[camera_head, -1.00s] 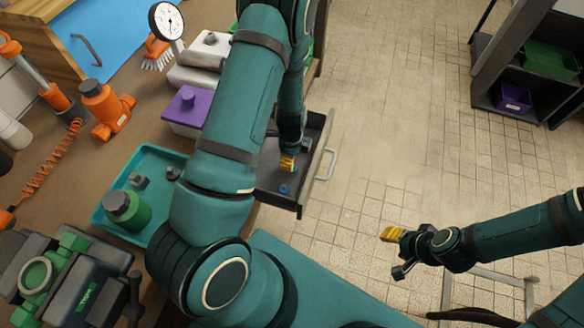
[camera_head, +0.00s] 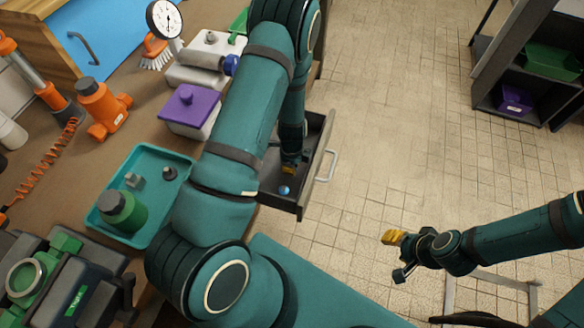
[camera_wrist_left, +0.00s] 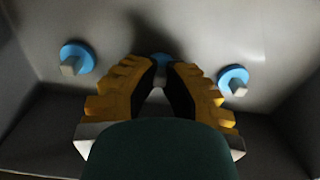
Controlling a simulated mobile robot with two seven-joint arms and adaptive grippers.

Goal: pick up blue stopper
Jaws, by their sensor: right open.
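Several blue stoppers with grey pegs are in the open grey drawer. In the left wrist view, one stopper (camera_wrist_left: 76,58) is at the left and another (camera_wrist_left: 233,79) at the right. A middle stopper (camera_wrist_left: 162,58) shows partly between my left gripper's yellow fingers (camera_wrist_left: 163,72). The fingers have a narrow gap, and I cannot tell whether they touch it. In the head view my left gripper (camera_head: 289,169) reaches down into the drawer (camera_head: 318,183), with a blue stopper (camera_head: 284,190) just in front of it. My right gripper (camera_head: 392,238) is open and empty above the floor.
The drawer walls closely surround my left gripper.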

